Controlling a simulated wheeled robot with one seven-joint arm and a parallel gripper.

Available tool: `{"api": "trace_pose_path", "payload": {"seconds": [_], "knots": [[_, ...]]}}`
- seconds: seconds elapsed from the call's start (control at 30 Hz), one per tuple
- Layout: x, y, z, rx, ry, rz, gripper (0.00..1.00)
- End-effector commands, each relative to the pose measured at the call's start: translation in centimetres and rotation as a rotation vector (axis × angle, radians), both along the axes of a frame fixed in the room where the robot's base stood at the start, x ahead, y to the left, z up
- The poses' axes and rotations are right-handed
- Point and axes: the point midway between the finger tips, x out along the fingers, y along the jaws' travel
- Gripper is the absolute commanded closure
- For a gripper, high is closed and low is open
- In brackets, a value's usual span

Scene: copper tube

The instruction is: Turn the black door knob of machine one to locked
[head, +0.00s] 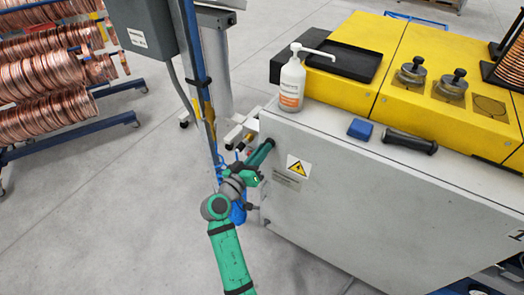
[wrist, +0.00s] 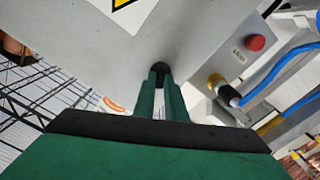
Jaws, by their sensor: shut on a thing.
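My gripper (head: 265,149) reaches up to the left end of the white machine (head: 350,200) with the yellow top. In the wrist view, my gripper's two green fingers (wrist: 160,90) are shut on the black door knob (wrist: 160,68), which sits on the grey-white panel. Only a small dark part of the knob shows between the fingertips, so its turn position cannot be told. In the head view the knob is mostly hidden by the fingers.
A red button (wrist: 256,43) and blue hoses (wrist: 275,72) are beside the panel. A yellow warning sign (head: 298,166) is on the machine's front. Copper coils (head: 45,120) stand left.

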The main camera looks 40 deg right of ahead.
Motion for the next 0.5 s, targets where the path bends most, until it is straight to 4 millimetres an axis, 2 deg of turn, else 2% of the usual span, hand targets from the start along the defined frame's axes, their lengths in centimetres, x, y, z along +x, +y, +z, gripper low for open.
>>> {"api": "trace_pose_path", "payload": {"seconds": [0.5], "knots": [[0.18, 0.12, -0.14, -0.187, 0.453, 0.001, 1.0]]}}
